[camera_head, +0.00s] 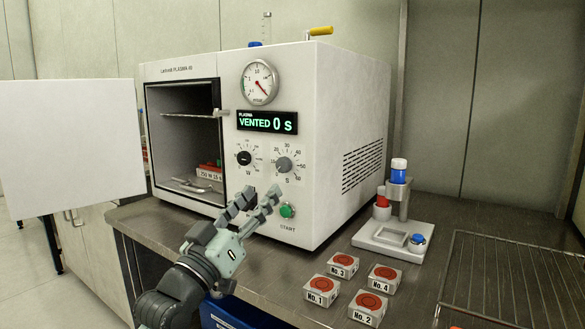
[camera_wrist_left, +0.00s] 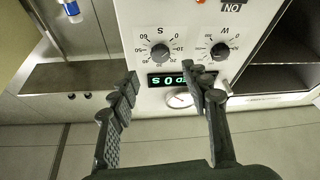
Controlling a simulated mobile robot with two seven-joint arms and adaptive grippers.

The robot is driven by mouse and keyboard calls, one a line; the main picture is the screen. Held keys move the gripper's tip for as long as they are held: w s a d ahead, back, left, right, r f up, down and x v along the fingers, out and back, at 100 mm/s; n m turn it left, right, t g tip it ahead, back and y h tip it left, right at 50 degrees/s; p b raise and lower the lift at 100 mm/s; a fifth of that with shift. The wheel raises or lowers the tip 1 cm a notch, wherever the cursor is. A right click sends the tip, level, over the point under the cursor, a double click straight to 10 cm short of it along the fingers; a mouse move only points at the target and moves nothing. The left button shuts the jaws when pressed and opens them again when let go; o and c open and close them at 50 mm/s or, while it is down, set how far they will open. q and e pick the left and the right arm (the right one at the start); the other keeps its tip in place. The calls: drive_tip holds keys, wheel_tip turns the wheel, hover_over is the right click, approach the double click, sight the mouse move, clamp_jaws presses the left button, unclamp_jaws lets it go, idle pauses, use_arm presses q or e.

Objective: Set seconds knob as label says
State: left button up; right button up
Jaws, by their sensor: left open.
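The seconds knob (camera_head: 284,164), a grey dial marked S, is on the front of the white plasma cleaner (camera_head: 340,110); it also shows in the left wrist view (camera_wrist_left: 160,52). A box with a white label (camera_head: 210,175) sits inside the open chamber; its small print seems to read a W value and 15 s. The display (camera_head: 267,122) reads "VENTED 0 s". My left gripper (camera_head: 257,198) is open and empty, below and in front of the knob. In the left wrist view the knob appears beyond the gap between the fingertips (camera_wrist_left: 160,75), apart from them. My right gripper is not in view.
The black W knob (camera_head: 244,158) is left of the seconds knob. The green start button (camera_head: 287,211) is below it, close to my gripper. The white door (camera_head: 70,145) stands open at left. Several numbered boxes (camera_head: 343,265), a small stand (camera_head: 393,238) and a wire rack (camera_head: 515,285) are on the right.

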sight(281, 168)
use_arm(q)
drive_tip(key=x, duration=0.7)
drive_tip(key=shift+p, duration=0.35)
drive_tip(key=shift+w+d+r, duration=0.2)
drive_tip(key=shift+w, duration=0.25)
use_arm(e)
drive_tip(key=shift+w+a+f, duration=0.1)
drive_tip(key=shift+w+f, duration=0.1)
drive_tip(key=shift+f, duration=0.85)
use_arm(q)
clamp_jaws()
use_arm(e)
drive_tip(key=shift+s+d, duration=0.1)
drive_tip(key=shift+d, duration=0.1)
